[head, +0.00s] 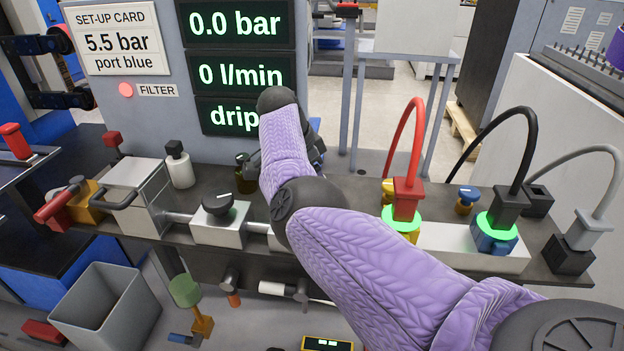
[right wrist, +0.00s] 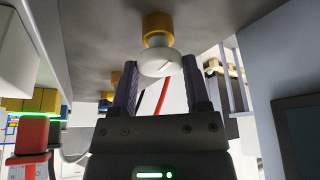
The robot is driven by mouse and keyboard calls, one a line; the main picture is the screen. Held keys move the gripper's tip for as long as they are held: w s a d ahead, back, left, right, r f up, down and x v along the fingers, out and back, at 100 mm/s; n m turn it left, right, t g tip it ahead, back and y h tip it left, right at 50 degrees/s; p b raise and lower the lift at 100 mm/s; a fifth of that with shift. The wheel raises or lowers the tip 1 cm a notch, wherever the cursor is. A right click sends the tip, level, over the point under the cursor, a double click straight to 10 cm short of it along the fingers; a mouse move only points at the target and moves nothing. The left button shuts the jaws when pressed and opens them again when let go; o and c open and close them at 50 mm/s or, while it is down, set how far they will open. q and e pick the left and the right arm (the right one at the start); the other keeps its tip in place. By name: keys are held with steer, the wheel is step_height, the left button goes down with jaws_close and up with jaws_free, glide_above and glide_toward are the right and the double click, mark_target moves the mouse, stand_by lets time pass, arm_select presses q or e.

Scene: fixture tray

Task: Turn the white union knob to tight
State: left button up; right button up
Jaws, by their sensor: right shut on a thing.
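In the head view my purple right arm hides the knob and most of the gripper. The display (head: 238,70) reads 0.0 bar, 0 l/min and "drip", its last line partly covered. My left gripper is in neither view.
A set-up card (head: 115,38) reads 5.5 bar, port blue. A steel block with a black knob (head: 218,203) stands left of my arm. Red (head: 407,195), black (head: 505,208) and grey (head: 587,230) cabled plugs stand at the right. An open grey bin (head: 105,310) is lower left.

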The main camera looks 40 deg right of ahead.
steer(key=shift+f+m, duration=0.1)
steer(key=shift+m, duration=0.2)
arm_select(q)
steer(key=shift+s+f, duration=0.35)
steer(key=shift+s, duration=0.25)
